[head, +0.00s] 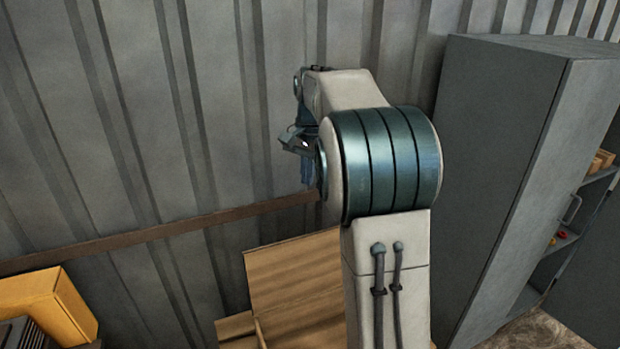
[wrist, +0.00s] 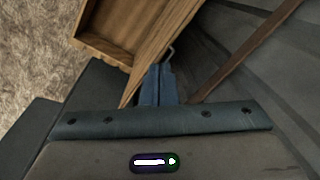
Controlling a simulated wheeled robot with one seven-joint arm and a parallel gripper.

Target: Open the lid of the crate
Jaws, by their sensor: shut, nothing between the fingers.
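The wooden crate (head: 236,328) is low in the head view, partly hidden by my arm. Its lid (head: 292,275) appears as a broad wooden panel raised at a steep tilt near the wall. In the wrist view the crate (wrist: 92,45) shows its rim and an open, shadowed inside, with the lid (wrist: 165,45) standing along its right side. Contact cannot be told.
A corrugated metal wall (head: 150,110) with a brown rail (head: 150,233) runs behind the crate. A tall grey cabinet (head: 500,150) with open shelves stands at right. A yellow-orange box (head: 65,305) is at lower left. Rough ground (wrist: 35,50) shows left of the crate.

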